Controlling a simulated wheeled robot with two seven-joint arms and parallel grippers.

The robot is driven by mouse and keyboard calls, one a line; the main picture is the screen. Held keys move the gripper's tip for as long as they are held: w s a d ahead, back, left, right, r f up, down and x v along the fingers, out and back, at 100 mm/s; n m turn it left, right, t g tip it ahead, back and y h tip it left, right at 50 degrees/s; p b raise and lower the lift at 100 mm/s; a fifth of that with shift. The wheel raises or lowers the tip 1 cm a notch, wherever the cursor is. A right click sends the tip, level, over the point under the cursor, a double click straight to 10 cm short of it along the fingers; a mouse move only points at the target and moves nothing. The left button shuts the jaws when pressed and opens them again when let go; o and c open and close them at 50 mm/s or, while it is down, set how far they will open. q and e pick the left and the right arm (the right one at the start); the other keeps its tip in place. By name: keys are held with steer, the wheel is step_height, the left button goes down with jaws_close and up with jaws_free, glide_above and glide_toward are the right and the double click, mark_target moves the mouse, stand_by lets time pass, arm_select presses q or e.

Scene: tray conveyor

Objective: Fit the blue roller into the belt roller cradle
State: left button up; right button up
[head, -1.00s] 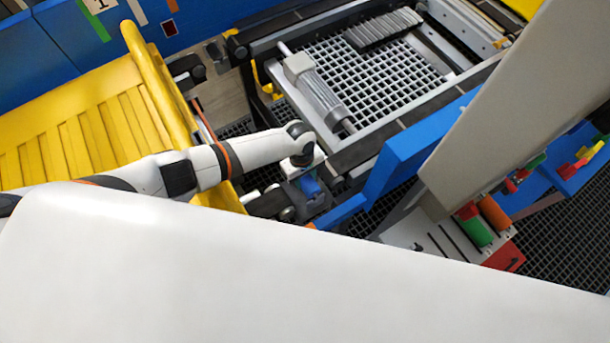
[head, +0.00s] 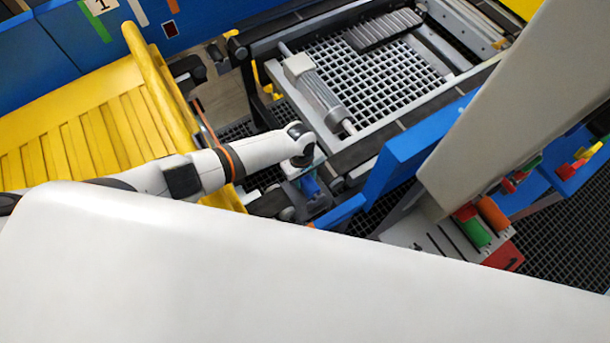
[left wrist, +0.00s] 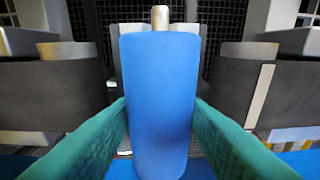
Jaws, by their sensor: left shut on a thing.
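The blue roller (left wrist: 158,90) stands upright in the left wrist view, with a pale axle stub (left wrist: 159,17) at its far end. My left gripper (left wrist: 160,110) is shut on it, one green finger on each side. In the head view the left gripper (head: 308,178) and a small part of the blue roller (head: 311,187) show near the conveyor's lower corner. Light grey bracket parts (left wrist: 112,50), apparently of the cradle, show beside and behind the roller in the wrist view. The roller hides their middle, so I cannot tell whether it touches them. My right gripper is not in view.
Dark belt ends flank the roller at left (left wrist: 50,95) and right (left wrist: 235,90). A grey-framed conveyor section (head: 352,155) lies beyond the gripper, a yellow slatted chute (head: 75,130) to the left, and a blue panel (head: 395,160) close on the right. A rack holds green and orange rollers (head: 475,232).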

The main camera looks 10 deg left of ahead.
mark_target(305, 184)
arm_select(q)
steer(key=shift+f+b, duration=1.7)
steer(key=shift+f, duration=0.45)
steer(key=o, duration=1.4)
steer(key=shift+r, duration=0.1)
steer(key=r, duration=0.8)
steer(key=w+a+r, duration=0.1)
steer(key=r, duration=0.3)
steer(key=shift+s, duration=0.1)
